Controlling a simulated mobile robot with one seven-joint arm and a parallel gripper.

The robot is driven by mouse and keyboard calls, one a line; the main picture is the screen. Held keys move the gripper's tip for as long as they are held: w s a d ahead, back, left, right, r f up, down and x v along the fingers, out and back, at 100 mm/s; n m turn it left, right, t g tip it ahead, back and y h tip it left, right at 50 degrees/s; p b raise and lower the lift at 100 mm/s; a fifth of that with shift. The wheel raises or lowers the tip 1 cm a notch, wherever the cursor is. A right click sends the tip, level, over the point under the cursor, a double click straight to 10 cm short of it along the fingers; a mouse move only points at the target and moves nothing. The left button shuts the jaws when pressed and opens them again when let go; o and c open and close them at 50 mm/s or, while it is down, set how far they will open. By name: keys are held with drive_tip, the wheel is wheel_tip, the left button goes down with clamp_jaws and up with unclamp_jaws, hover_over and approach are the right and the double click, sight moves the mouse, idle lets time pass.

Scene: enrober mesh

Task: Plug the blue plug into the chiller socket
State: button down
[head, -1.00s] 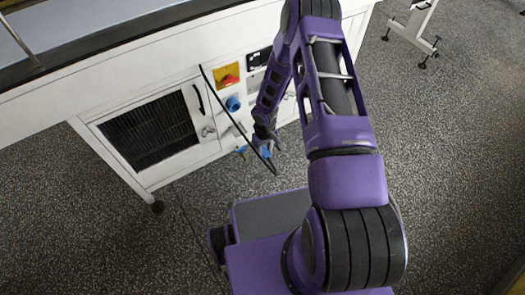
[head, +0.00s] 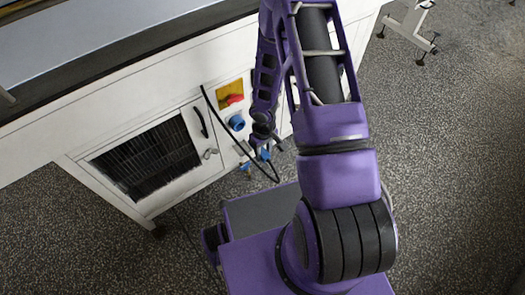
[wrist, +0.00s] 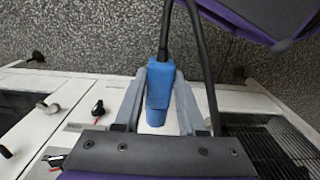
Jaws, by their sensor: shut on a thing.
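The blue plug (wrist: 160,85) is between the two grey fingers of my gripper (wrist: 159,80) in the wrist view, with a black cable running from its far end. My gripper is shut on it. In the head view the plug (head: 265,155) shows small at the end of my gripper (head: 263,146), in front of the white cabinet. The socket cannot be made out in the wrist view.
A red and yellow switch (head: 231,93) sits above the socket. A black grille door (head: 145,160) with a dark handle is to the left. The black cable (head: 225,125) loops from the cabinet front to the plug.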

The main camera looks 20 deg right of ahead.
drive_tip(key=shift+w+a+r+p, duration=0.1)
drive_tip(key=shift+w+a+p, duration=0.1)
drive_tip(key=shift+w+p, duration=0.35)
drive_tip(key=shift+w+a+r+p, duration=0.15)
drive_tip(key=shift+w+p, duration=0.2)
drive_tip(key=shift+w, duration=0.25)
drive_tip(key=shift+w+a+f+p, duration=0.1)
drive_tip(key=shift+w+a+p, duration=0.2)
drive_tip(key=shift+w, duration=0.5)
drive_tip(key=shift+w+a+f+p, duration=0.15)
drive_tip(key=shift+w+a, duration=0.1)
drive_tip(key=shift+w, duration=0.55)
drive_tip(key=shift+b, duration=0.55)
drive_tip(key=shift+w+a+b, duration=0.1)
drive_tip(key=shift+w+a, duration=0.15)
drive_tip(key=shift+w, duration=0.5)
drive_tip(key=shift+w+a+b, duration=0.15)
drive_tip(key=shift+w+a, duration=0.05)
drive_tip(key=shift+w, duration=0.5)
drive_tip(key=shift+w+a+b, duration=0.1)
drive_tip(key=shift+w+a, duration=0.15)
drive_tip(key=shift+w, duration=0.5)
drive_tip(key=shift+s, duration=0.1)
drive_tip(key=shift+s+d, duration=0.3)
drive_tip(key=shift+s, duration=0.55)
drive_tip(key=shift+s+d, duration=0.3)
drive_tip(key=shift+s, duration=0.55)
drive_tip(key=shift+b, duration=0.35)
idle(0.4)
